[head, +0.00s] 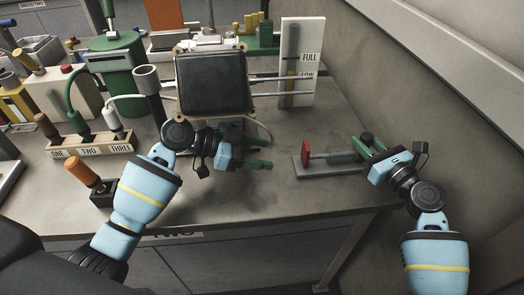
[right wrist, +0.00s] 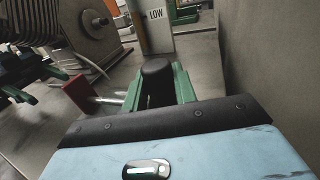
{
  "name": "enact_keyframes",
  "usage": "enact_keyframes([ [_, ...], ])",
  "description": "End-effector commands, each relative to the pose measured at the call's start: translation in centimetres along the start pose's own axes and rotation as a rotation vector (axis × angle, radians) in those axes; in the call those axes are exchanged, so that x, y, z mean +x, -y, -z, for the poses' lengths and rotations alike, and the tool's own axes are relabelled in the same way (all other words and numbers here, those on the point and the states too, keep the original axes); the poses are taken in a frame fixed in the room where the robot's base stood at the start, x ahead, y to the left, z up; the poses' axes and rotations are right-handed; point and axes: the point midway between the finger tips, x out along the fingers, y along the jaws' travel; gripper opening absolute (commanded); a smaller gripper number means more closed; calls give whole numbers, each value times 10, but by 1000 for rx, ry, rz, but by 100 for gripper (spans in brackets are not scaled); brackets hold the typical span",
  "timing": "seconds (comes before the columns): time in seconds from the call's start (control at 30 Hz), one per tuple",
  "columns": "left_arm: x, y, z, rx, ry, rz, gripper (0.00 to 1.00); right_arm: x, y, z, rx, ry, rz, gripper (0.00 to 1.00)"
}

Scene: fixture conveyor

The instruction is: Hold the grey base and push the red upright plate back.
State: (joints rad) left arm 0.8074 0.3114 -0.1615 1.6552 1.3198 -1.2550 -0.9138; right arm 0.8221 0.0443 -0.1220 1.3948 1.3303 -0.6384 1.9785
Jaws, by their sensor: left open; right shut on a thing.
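The grey base (head: 325,171) is a low block on the right part of the table. The red upright plate (head: 305,150) stands at its left end, with a pale rod (head: 333,155) running right from it. In the right wrist view the red plate (right wrist: 79,94) is at left. My right gripper (head: 364,143) is shut on a black round-topped knob (right wrist: 157,67) at the base's right end; its green fingers flank the knob in the right wrist view. My left gripper (head: 264,151) is open and empty, left of the red plate and apart from it, its fingers pointing right.
A dark boxy unit (head: 211,82) stands behind my left gripper. A white board marked FULL and LOW (head: 303,60) stands behind the base. A slotted block marked ONE, TWO, THREE (head: 90,147) is at left. The wall is close on the right. Table in front of the base is clear.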

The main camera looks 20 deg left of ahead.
Motion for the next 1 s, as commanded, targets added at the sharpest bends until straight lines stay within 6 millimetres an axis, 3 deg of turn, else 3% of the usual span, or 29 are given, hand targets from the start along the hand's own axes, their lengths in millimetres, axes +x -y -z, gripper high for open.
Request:
enact_keyframes([
  [0.1, 1, 0, -1, -1, 0, 0, 58, -1, -1, 7, 3, -12, -2, 0],
  [0.13, 1, 0, -1, -1, 0, 0, 58, -1, -1, 7, 3, -12, -2, 30],
  [0.3, 1, 0, -1, -1, 0, 0, 58, 0, -1, 6, 2, -9, -2, 52],
  [0.67, 1, 0, 0, -1, 0, 0, 58, -7, 0, 3, 1, -5, 0, 53],
  [1.0, 1, 0, 0, -1, 0, 0, 58, -55, -1, 3, 0, -7, -1, 53],
])
